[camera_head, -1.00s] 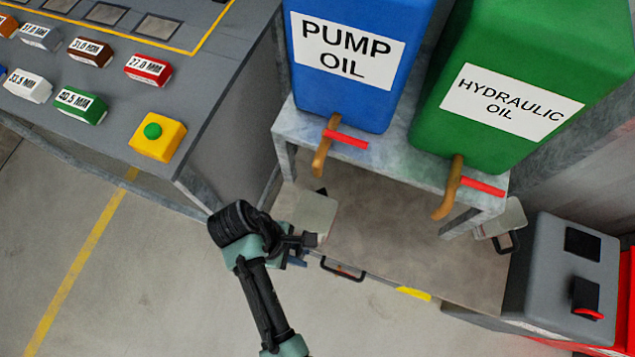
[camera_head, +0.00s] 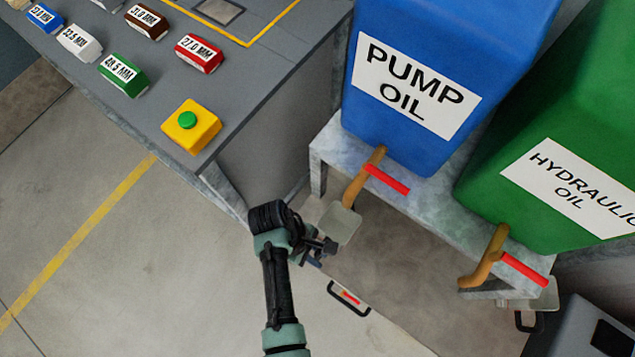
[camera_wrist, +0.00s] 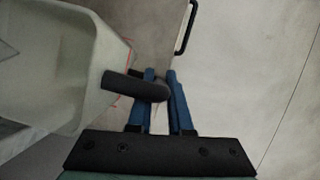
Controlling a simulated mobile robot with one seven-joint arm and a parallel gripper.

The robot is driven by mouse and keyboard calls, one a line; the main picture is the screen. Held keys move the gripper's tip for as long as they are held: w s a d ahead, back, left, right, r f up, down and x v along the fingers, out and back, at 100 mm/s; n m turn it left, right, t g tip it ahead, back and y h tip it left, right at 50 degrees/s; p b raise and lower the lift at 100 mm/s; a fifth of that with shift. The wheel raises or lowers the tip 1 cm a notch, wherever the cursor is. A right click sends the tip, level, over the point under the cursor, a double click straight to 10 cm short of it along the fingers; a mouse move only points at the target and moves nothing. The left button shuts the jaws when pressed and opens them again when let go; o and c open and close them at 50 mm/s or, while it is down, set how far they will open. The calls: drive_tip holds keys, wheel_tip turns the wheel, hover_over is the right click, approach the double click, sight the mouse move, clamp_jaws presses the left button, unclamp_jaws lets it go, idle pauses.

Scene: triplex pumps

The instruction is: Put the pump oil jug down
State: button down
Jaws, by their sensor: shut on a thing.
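The pump oil jug (camera_head: 340,224) is a small pale grey container just below the brown spout (camera_head: 363,178) of the blue pump oil tank (camera_head: 440,60) in the head view. My gripper (camera_head: 321,248) is at its near left side. In the wrist view the pale jug (camera_wrist: 60,70) fills the left, slightly tilted in the picture. Its dark handle (camera_wrist: 130,86) reaches between the blue fingers of my gripper (camera_wrist: 160,90), which are shut on it. The jug's underside is hidden, so I cannot tell whether it touches the surface below.
A similar jug (camera_head: 535,300) is under the green hydraulic oil tank (camera_head: 570,150). The tanks stand on a metal stand (camera_head: 330,150). A grey bench (camera_head: 250,120) with a yellow button box (camera_head: 191,127) is at left. A black handle (camera_head: 348,299) is in front. Open floor lies lower left.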

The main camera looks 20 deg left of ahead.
drive_tip(key=shift+f, duration=0.45)
drive_tip(key=shift+f, duration=0.1)
drive_tip(key=shift+f, duration=0.15)
drive_tip(key=c, duration=0.8)
unclamp_jaws()
drive_tip(key=shift+c, duration=0.2)
drive_tip(key=p+v, duration=0.2)
drive_tip(key=v, duration=1)
drive_tip(key=shift+r, duration=0.3)
drive_tip(key=shift+f, duration=0.1)
